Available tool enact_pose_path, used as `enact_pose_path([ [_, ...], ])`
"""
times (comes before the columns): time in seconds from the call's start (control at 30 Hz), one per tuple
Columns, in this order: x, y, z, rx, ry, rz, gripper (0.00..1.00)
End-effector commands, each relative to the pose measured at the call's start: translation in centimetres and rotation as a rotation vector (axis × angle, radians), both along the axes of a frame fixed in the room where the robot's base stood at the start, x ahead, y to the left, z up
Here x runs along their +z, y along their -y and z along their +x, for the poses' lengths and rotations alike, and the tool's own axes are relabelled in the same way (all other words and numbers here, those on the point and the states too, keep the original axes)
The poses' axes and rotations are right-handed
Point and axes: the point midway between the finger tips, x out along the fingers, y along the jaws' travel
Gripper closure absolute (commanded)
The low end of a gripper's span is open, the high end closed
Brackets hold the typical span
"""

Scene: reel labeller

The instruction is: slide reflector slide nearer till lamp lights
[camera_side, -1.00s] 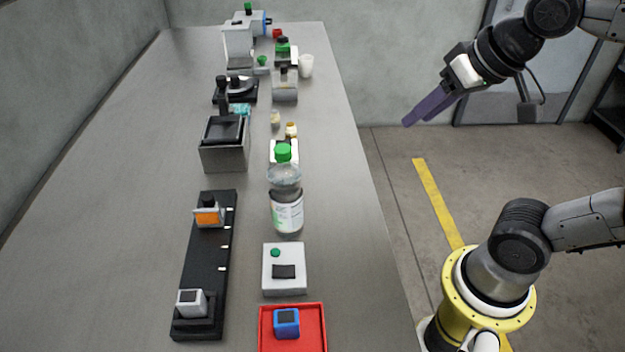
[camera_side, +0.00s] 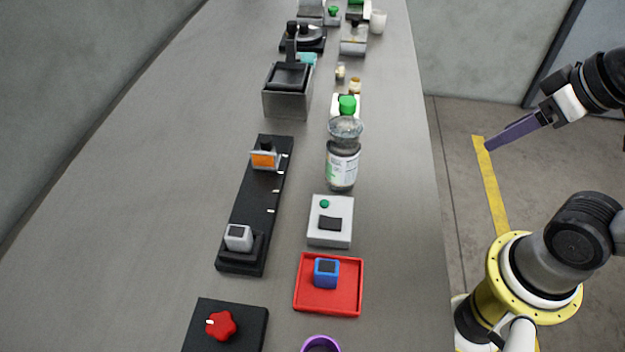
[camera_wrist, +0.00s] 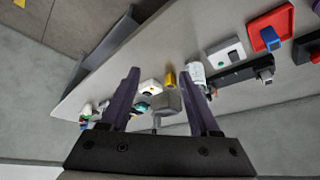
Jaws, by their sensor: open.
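The reflector slide (camera_side: 264,158), an orange-faced carriage with a dark knob, sits near the far end of a black rail (camera_side: 250,203). A pale grey block (camera_side: 238,237) stands at the rail's near end. A light grey box with a small green round top piece, perhaps the lamp (camera_side: 324,204), stands right of the rail; I cannot tell if it is lit. My gripper (camera_side: 490,147) is raised beyond the table's right edge, apart from everything. In the wrist view my gripper (camera_wrist: 160,72) has its purple fingers spread and empty. The rail (camera_wrist: 238,75) shows there at right.
A red tray (camera_side: 354,308) holds a blue block (camera_side: 326,272). A red knob (camera_side: 221,325) and a purple ring (camera_side: 320,344) are nearer. A grey bin (camera_side: 287,100) stands behind the rail. Table left is clear.

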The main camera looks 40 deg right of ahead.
Motion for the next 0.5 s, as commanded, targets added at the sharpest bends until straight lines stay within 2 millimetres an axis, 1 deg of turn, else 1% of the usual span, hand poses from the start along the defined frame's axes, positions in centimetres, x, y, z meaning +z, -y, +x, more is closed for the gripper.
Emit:
enact_pose_path([
  [0.07, -0.2, 0.0, -0.5, -0.05, -0.025, 0.026, 0.38],
  [0.1, 0.5, 0.0, -0.5, -0.087, -0.026, 0.045, 0.38],
  [0.17, 2.4, 0.0, 0.0, -0.148, -0.009, 0.078, 0.38],
  [0.2, 3.6, 0.0, 0.5, -0.186, -0.007, 0.098, 0.38],
  [0.27, 5.5, -0.1, 1.4, -0.236, -0.01, 0.127, 0.38],
  [0.3, 6.7, -0.2, 2.1, -0.267, -0.015, 0.144, 0.38],
  [0.37, 8.4, -0.4, 3.4, -0.308, -0.026, 0.169, 0.38],
  [0.4, 9.5, -0.6, 4.4, -0.336, -0.035, 0.185, 0.38],
  [0.47, 11.2, -1.0, 6.0, -0.374, -0.05, 0.208, 0.38],
  [0.5, 12.2, -1.3, 7.2, -0.398, -0.063, 0.221, 0.38],
])
